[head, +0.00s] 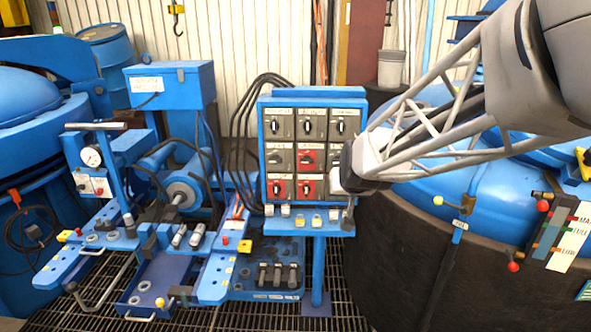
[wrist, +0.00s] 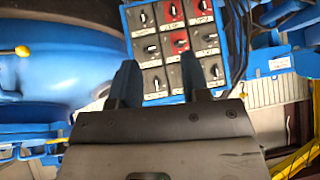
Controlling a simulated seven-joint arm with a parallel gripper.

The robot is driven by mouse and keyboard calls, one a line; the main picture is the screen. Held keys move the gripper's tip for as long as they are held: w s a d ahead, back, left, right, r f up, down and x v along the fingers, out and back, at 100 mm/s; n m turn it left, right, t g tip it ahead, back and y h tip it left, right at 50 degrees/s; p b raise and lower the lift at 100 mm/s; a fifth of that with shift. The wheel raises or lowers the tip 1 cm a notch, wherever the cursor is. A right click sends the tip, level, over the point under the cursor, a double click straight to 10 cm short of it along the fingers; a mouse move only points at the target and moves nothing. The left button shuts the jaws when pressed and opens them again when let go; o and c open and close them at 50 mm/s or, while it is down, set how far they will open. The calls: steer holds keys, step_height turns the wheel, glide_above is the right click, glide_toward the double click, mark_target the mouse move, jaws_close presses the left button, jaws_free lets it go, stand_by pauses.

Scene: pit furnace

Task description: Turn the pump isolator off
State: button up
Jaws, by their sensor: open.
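A blue control panel (head: 312,92) stands on a post in the middle of the head view. It carries three rows of rotary isolator switches with black handles on grey or red plates. The small labels are too blurred to read, so I cannot tell which one is the pump isolator. A red-plated switch (head: 308,158) sits at the panel's centre. My gripper (wrist: 158,80) is open and empty, its two dark fingers pointing at the panel, which also shows upside down in the wrist view (wrist: 147,97). In the head view my arm hides part of the panel's right column.
Black cables (head: 245,130) loop into the panel's left side. A workbench with blue fixtures (head: 180,235) lies to the left. A large blue-lidded dark furnace (head: 400,250) stands right of the post. Open space lies in front of the panel.

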steer(key=w+a+f+t, duration=0.2)
steer(key=w+a+f, duration=0.15)
steer(key=w, duration=0.45)
steer(key=w+a+f+t, duration=0.1)
steer(key=w+a+f, duration=0.25)
steer(key=w, duration=0.45)
steer(key=w+a+f+t, duration=0.2)
steer(key=w+a+f, duration=0.15)
steer(key=w, duration=0.45)
steer(key=t+h, duration=0.1)
steer(key=t, duration=0.4)
glide_toward(276, 192)
steer(key=w, duration=0.2)
steer(key=shift+w+a+r+m, duration=0.1)
steer(key=shift+w+m, duration=0.05)
steer(key=shift+m, duration=0.25)
steer(key=shift+w, duration=0.15)
steer(key=shift+w, duration=3.75)
